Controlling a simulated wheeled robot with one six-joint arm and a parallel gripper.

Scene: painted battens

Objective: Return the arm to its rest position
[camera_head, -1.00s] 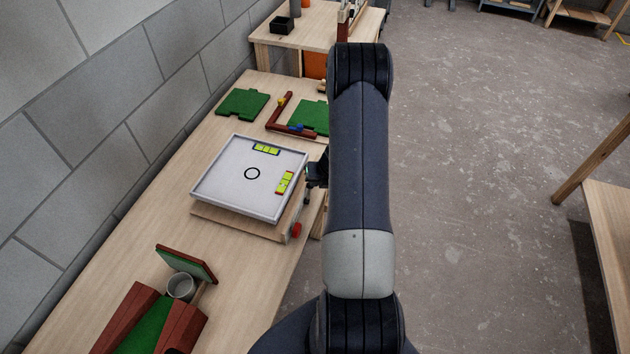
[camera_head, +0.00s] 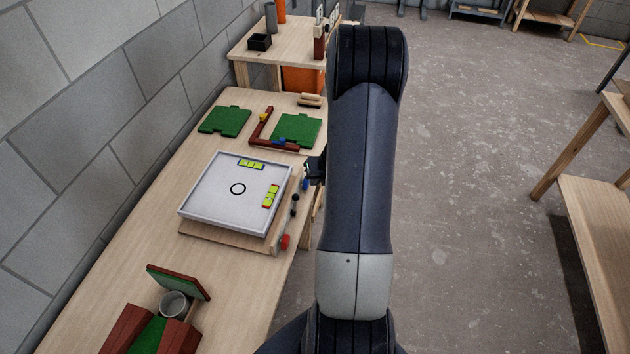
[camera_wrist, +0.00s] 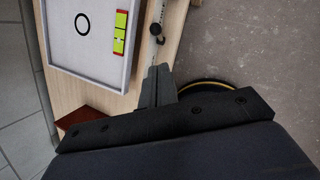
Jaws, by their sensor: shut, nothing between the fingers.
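My arm rises up the middle of the head view, and its dark links hide part of the table edge and floor. My gripper (camera_wrist: 158,84) shows in the wrist view with its fingers together and nothing between them. It is above the right edge of the wooden table, beside the white tray. In the head view only a small dark part of it (camera_head: 315,170) shows at the left of my arm, right of the tray.
The white tray (camera_head: 212,207) with yellow-green levels sits tilted on the table (camera_head: 222,270). Green boards (camera_head: 225,121), a red-brown angle (camera_head: 262,128) and a grey cup (camera_head: 174,304) are on the table. A second bench (camera_head: 590,215) stands at right. The floor between is clear.

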